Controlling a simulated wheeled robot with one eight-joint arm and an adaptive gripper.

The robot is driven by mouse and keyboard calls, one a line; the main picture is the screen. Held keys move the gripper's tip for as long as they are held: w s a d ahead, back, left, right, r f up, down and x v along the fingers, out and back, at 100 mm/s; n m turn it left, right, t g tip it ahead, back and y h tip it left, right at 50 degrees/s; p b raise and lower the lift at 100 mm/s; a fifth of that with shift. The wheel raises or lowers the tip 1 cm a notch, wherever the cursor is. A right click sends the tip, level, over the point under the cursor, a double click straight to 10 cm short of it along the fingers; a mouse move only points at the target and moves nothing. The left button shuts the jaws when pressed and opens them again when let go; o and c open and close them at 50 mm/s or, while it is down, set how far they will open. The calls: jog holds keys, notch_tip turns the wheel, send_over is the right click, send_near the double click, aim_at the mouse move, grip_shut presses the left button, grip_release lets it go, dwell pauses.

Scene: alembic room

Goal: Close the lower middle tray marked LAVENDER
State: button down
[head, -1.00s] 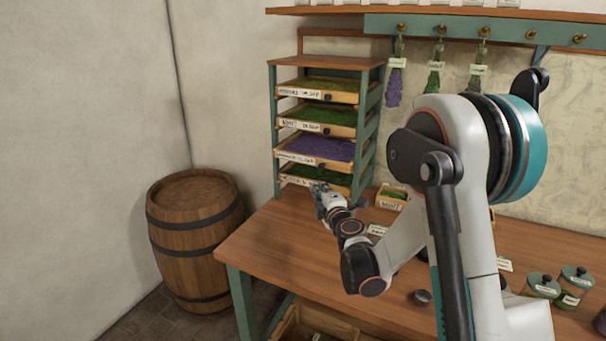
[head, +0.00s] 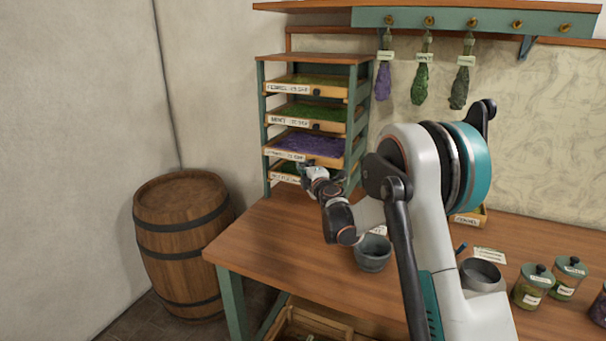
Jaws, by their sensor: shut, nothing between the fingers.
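The wooden drying rack (head: 266,120) with green posts stands at the back left of the bench and holds a stack of labelled trays. The lower middle tray (head: 308,147) holds purple lavender and sticks out forward of the rack, showing more of its contents than the trays above. Its front has a white label, too small to read surely. My gripper (head: 309,168) is shut and empty at the right part of this tray's front. I cannot tell whether it touches the front. It hides part of the bottom tray (head: 284,177).
Two trays of green herbs, the top one (head: 310,82) and the one below it (head: 312,112), sit above. A barrel (head: 183,240) stands left of the bench (head: 250,240).

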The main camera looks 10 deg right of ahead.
aim_at(311, 160)
jog(key=shift+d, duration=0.1)
jog(key=w+d, duration=0.2)
jog(key=w, duration=0.1)
jog(key=shift+w+d, duration=0.25)
jog(key=shift+r, duration=0.1)
dwell(0.3)
